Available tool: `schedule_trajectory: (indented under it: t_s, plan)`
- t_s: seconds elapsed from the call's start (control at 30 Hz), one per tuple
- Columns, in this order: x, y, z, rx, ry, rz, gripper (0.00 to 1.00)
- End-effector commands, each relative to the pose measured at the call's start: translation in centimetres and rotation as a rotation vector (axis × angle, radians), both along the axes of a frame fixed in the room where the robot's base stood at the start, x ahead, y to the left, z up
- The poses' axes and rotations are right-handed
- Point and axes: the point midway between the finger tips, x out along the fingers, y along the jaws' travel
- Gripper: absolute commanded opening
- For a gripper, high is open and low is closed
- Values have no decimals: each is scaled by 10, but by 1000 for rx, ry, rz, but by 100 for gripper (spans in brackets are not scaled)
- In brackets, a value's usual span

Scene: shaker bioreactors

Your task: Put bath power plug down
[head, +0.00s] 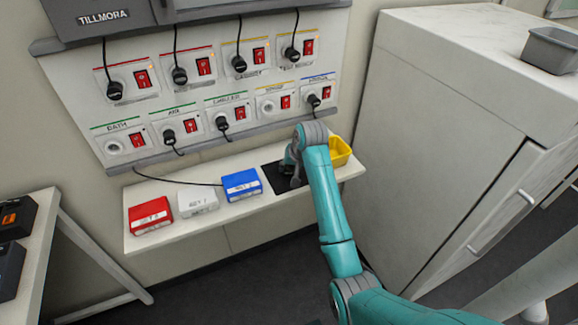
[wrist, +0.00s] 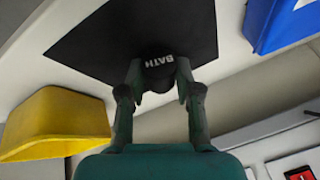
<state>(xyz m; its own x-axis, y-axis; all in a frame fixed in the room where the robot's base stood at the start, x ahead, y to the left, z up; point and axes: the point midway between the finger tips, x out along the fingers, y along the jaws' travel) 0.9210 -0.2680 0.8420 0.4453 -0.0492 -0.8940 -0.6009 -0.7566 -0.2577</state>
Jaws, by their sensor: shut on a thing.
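The black bath power plug (wrist: 157,62), marked BATH, is between the fingertips of my gripper (wrist: 155,82) in the wrist view. My gripper is shut on it. The plug shows in front of a black mat (wrist: 100,40); I cannot tell whether it touches the mat. In the head view my gripper (head: 290,168) is over the mat (head: 273,181) on the narrow shelf, and my arm partly hides it. A dark cord runs along the shelf from the left towards the mat. The BATH socket (head: 114,147) on the wall panel is empty.
A blue box (head: 241,186), a white box (head: 198,203) and a red box (head: 150,216) stand on the shelf (head: 140,193) left of the mat. A yellow bin (head: 340,151) is at its right. Several other plugs are in the panel above. A large cabinet (head: 440,110) stands right.

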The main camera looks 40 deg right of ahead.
Motion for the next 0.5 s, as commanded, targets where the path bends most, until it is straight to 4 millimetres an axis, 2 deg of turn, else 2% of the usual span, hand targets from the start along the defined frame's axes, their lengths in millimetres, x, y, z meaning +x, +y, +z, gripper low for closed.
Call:
schedule_trajectory:
  t_s: [0.03,0.07,0.13,0.17,0.5]
  plan:
    - [0,0,0,-1,-1,0,0]
    - [0,0,0,-1,-1,0,38]
    - [0,0,0,-1,-1,0,56]
    - [0,0,0,-1,-1,0,58]
    - [0,0,3,-1,-2,0,58]
